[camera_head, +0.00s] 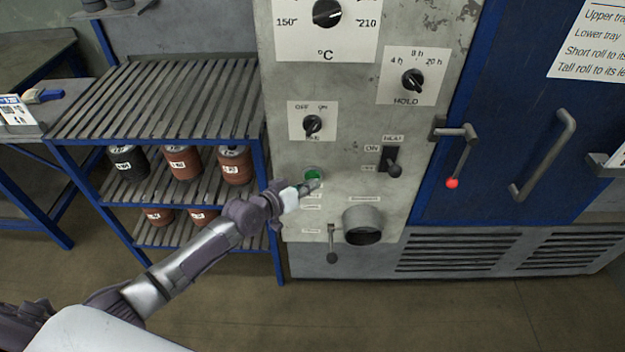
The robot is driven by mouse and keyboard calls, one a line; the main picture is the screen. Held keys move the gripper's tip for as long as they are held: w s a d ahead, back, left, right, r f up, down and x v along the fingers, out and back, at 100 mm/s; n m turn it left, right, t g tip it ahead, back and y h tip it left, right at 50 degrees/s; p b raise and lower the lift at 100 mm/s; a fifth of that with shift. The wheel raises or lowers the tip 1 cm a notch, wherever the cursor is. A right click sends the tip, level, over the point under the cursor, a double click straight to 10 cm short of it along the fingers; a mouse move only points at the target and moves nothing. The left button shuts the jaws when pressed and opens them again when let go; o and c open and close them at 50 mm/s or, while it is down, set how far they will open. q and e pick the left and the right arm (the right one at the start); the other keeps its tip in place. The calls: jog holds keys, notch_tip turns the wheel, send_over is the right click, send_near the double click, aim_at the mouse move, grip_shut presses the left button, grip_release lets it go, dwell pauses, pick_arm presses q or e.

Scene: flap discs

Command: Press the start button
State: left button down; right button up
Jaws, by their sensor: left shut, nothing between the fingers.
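A round green button (312,173) sits on the grey control panel (345,265), below the small OFF dial. My left gripper (314,186) is shut and empty. Its fingertips are at the lower edge of the button and overlap it in the picture. I cannot tell whether they touch it. The small labels beneath the button are partly behind the gripper and too small to read. My right gripper is not in view.
Right of the button are a black HEAT switch (392,162) and a round outlet (362,225). A lever (332,245) hangs below. A blue door (520,120) with handles is at right.

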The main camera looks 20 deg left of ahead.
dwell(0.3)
pick_arm(q)
jog(key=shift+w+a+r+b, duration=0.2)
jog(key=shift+w+r+b, duration=0.15)
jog(key=shift+b, duration=0.1)
dwell(0.5)
jog(key=s+d+p, duration=0.2)
jog(key=s+p, duration=0.2)
jog(key=s, duration=0.2)
jog(key=shift+f+p, duration=0.3)
jog(key=shift+p, duration=0.1)
dwell(0.5)
